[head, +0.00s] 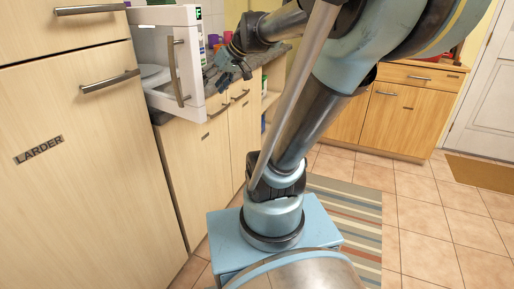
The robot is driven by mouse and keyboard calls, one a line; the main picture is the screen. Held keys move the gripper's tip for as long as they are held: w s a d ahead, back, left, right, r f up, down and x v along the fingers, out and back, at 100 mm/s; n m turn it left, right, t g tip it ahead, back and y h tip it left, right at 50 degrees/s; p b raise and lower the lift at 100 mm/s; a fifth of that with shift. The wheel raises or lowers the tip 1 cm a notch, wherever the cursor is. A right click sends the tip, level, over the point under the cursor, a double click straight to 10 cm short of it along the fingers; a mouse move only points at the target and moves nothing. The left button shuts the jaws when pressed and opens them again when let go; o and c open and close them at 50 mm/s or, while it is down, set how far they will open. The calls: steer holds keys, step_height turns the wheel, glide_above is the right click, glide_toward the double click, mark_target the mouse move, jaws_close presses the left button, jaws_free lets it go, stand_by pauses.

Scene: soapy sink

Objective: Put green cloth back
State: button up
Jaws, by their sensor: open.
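No green cloth can be made out in the head view. My gripper (228,75) is at the upper middle, over the grey countertop just right of the open microwave door. Its fingers look open and nothing shows between them. The fingers are small and dark in this view, so fine detail is hard to tell. My arm hides part of the counter and the room behind it.
The white microwave (160,17) stands with its door (187,75) swung open. Coloured cups (213,40) stand behind my gripper. A tall larder cupboard (80,170) is close on the left. A striped rug (345,205) lies on the tiled floor; floor at right is clear.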

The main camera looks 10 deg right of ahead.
steer(key=s+d+f+m+g+h, duration=0.1)
steer(key=s+d+f+m+h, duration=0.1)
steer(key=s+d+f, duration=0.4)
steer(key=s+d+f+m+g+h, duration=0.1)
steer(key=s+d+f+m+h, duration=0.2)
steer(key=s+d+f, duration=0.3)
steer(key=s+f+h, duration=0.1)
steer(key=s+f, duration=0.4)
steer(key=f, duration=0.2)
steer(key=shift+d+f+m+h, duration=0.2)
steer(key=shift+f+m+h, duration=0.1)
steer(key=shift+f+h, duration=0.1)
steer(key=shift+w+f, duration=0.2)
steer(key=shift+w, duration=0.15)
